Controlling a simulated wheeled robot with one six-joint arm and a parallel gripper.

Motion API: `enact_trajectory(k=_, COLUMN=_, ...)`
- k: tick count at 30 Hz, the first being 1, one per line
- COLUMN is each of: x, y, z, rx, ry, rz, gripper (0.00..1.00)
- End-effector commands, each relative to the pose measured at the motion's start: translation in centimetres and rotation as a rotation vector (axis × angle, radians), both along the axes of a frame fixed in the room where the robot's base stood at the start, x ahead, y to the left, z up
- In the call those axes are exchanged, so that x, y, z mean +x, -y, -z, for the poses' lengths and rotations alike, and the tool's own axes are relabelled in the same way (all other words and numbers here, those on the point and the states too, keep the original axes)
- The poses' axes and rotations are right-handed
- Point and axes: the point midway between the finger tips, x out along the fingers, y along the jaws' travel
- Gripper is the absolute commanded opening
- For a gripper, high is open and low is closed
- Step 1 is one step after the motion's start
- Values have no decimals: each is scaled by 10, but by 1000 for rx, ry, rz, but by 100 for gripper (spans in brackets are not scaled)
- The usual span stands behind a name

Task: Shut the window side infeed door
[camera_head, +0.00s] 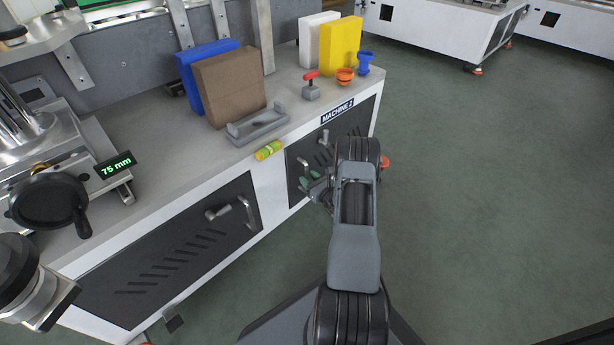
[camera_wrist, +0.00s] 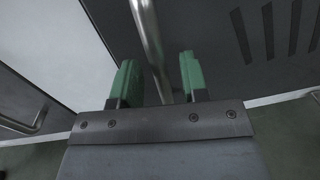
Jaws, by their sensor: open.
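Two dark vented doors are set in the white front of the bench marked MACHINE 2. The right door (camera_head: 345,127) is partly hidden behind my arm. Its bar handle (camera_head: 303,166) also shows in the wrist view (camera_wrist: 147,25). My gripper (camera_head: 310,179) is at this handle, with its green fingertips open. In the wrist view my gripper (camera_wrist: 158,78) has one fingertip on each side of the bar, apart from it. The left door (camera_head: 165,255) has a bar handle (camera_head: 248,211) and a latch knob (camera_head: 217,213). It looks flush. I cannot tell whether the right door is fully flush, or which door is the window side one.
On the bench top (camera_head: 160,165) stand a brown block (camera_head: 230,87), a blue block (camera_head: 187,80), a yellow block (camera_head: 341,47) and a grey tray (camera_head: 258,124). A yellow-green level (camera_head: 268,150) is at its front edge. The green floor (camera_head: 480,190) to the right is clear.

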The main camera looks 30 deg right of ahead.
Motion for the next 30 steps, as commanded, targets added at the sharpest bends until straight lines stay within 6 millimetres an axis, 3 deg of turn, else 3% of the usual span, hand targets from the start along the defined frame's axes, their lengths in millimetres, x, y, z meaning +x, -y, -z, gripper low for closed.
enact_trajectory(k=9, x=-66, y=7, z=-3, rx=5, ry=-2, rz=8, gripper=41)
enact_trajectory(k=15, x=-99, y=9, z=-2, rx=5, ry=-2, rz=6, gripper=41)
enact_trajectory(k=21, x=-117, y=11, z=-1, rx=2, ry=0, rz=5, gripper=41)
enact_trajectory(k=30, x=-122, y=11, z=0, rx=2, ry=0, rz=3, gripper=41)
